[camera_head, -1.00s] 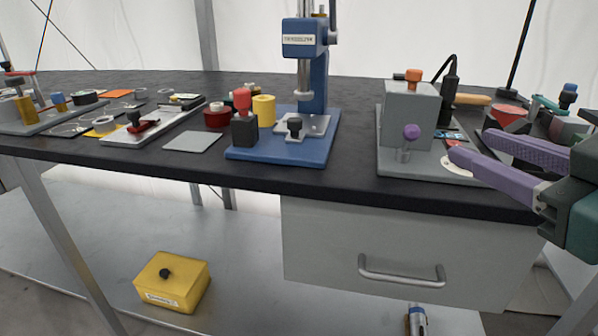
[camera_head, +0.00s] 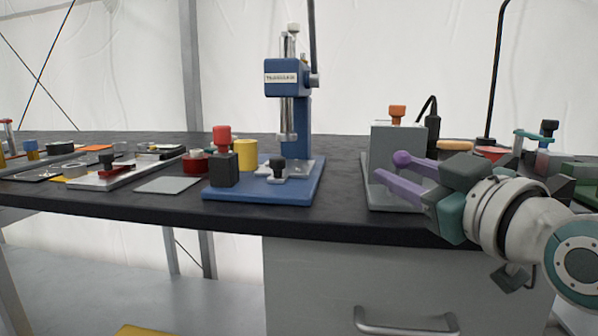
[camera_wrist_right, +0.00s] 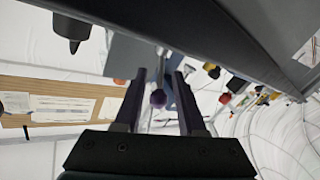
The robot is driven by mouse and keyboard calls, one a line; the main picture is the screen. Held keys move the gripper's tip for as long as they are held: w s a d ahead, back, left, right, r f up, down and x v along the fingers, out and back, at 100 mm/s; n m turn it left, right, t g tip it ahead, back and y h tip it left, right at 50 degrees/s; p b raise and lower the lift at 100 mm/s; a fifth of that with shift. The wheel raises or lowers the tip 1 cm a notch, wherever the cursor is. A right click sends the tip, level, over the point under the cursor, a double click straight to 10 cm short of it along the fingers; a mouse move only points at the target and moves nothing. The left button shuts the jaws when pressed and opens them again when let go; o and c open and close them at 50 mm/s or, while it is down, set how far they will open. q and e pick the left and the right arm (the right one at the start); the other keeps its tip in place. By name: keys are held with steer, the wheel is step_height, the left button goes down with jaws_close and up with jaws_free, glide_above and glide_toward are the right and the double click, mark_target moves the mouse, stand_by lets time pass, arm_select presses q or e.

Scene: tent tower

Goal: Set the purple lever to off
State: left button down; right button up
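The purple lever has a round purple knob (camera_head: 402,158) at the front of a grey box (camera_head: 393,136) on a grey base plate. My right gripper (camera_head: 398,171) is open, its purple fingers pointing at the knob from the front right. In the right wrist view the knob (camera_wrist_right: 158,98) shows between the two dark fingers (camera_wrist_right: 158,80), with a gap on each side. I cannot tell whether the fingertips reach past it. The lever's stem and any on or off marks are hidden in the head view. My left gripper is not in view.
A blue press (camera_head: 302,100) on a blue base stands left of the grey box. A black cable rises behind the box, and more tools crowd the right side. A drawer handle (camera_head: 407,324) sticks out below the table edge.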

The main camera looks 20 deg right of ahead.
steer(key=shift+w, duration=0.6)
jaws_close()
